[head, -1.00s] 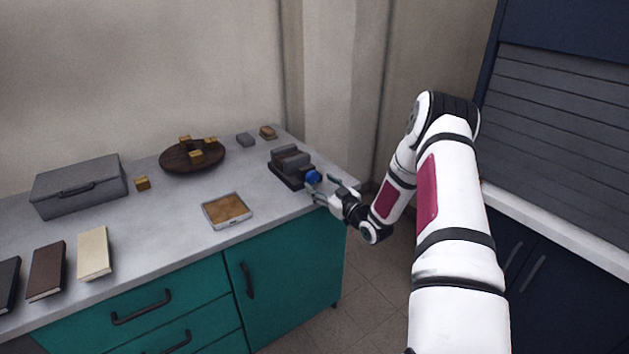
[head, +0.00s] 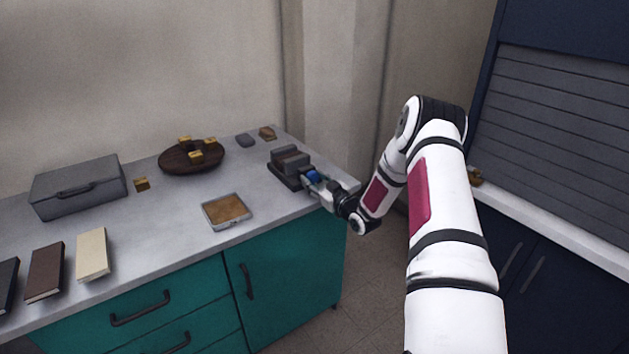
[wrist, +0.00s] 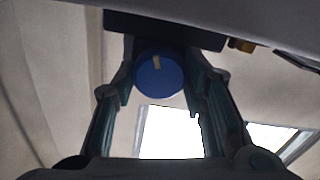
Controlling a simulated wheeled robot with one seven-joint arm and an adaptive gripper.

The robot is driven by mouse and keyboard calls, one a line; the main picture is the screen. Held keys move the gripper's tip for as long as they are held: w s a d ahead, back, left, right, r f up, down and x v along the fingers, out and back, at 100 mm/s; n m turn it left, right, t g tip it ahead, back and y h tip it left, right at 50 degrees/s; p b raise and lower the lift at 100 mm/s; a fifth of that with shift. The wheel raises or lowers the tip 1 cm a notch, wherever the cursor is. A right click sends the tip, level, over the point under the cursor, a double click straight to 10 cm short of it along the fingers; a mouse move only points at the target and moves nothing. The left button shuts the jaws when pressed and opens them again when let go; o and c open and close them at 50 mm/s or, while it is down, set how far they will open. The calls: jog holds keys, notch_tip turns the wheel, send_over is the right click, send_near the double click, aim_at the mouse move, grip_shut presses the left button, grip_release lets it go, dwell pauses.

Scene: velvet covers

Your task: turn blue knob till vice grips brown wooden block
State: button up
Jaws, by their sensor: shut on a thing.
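The blue knob (head: 313,177) is on the near right end of the dark grey vice (head: 283,177) at the counter's right end. In the wrist view the knob (wrist: 159,74) is a round blue face with a tan mark near its top. My gripper (head: 317,181) is at the knob, and its two fingers (wrist: 159,90) stand on either side of it, shut on it. A brown block (head: 290,161) shows between the vice's grey jaws; from here I cannot tell whether both jaws touch it.
A shallow tray (head: 243,222) lies left of the vice. Behind are a round brown board (head: 176,163) with several small blocks, a grey block (head: 245,140) and a brown piece (head: 267,133). A grey case (head: 78,190) and books (head: 93,255) are at left.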

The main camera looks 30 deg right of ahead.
jog(key=shift+m, duration=1.3)
jog(key=o, duration=1.2)
jog(key=shift+c, duration=0.2)
jog(key=s, duration=1.2)
jog(key=shift+d, duration=0.2)
